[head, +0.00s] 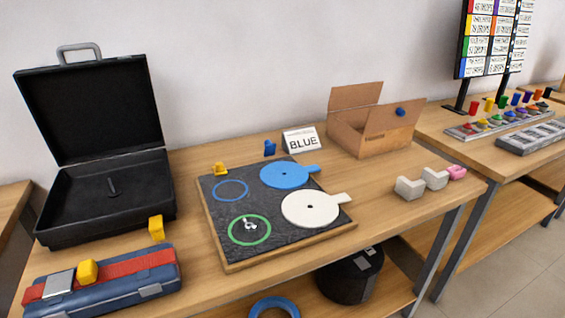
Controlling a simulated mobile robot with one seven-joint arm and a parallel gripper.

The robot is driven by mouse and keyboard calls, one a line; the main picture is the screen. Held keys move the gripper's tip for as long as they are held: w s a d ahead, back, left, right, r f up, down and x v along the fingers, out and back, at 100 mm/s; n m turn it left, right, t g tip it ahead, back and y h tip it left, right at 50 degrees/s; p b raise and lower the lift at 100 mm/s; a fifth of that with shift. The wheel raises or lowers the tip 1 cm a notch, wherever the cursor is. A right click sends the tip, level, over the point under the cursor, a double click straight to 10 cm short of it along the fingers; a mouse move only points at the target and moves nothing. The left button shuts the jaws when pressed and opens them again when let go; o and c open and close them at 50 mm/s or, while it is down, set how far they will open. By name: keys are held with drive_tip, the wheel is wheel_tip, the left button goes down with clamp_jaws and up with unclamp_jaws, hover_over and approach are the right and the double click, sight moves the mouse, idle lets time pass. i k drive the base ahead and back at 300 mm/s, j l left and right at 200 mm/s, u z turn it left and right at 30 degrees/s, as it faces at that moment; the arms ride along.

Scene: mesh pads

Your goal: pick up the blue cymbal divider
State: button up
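The blue cymbal divider (279,178), a flat round disc with a small centre hole and a tab handle pointing right, lies on the back right of the dark square pad (212,213). A white divider (302,219) of the same shape lies just in front of it, to the right. The blue divider's top is uncovered. My gripper is not in view.
A blue ring (215,188) and a green ring (232,238) mark the pad's left side. An open black case (100,205) is left; a cardboard box (365,138) is right.

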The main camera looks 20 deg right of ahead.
sight(297, 175)
drive_tip(key=l+u, duration=0.4)
drive_tip(key=l, duration=3.3)
drive_tip(key=i, duration=0.5)
